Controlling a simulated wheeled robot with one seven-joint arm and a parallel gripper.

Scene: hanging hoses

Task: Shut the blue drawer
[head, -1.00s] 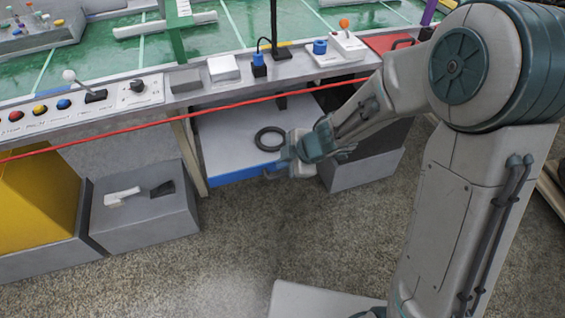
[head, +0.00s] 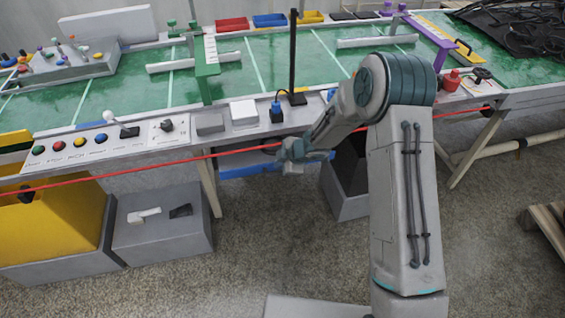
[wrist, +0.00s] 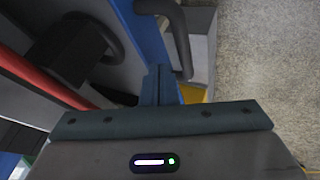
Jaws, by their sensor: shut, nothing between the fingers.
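The blue drawer (head: 250,170) is under the front edge of the workbench, partly open. A narrow strip of its pale inside shows behind the blue front in the head view. In the wrist view its blue front (wrist: 142,35) runs down to my fingers, with a dark bar handle (wrist: 180,40) on its outer side. My gripper (head: 285,152) is shut and empty at the drawer front. Its fingertips (wrist: 159,80) are at the blue panel in the wrist view; whether they touch it I cannot tell.
A red hose (head: 150,160) is strung along the bench front, passing close to my gripper and over the drawer. It also shows in the wrist view (wrist: 35,78). A grey box (head: 165,235) and yellow bin (head: 60,225) stand left. Floor in front is clear.

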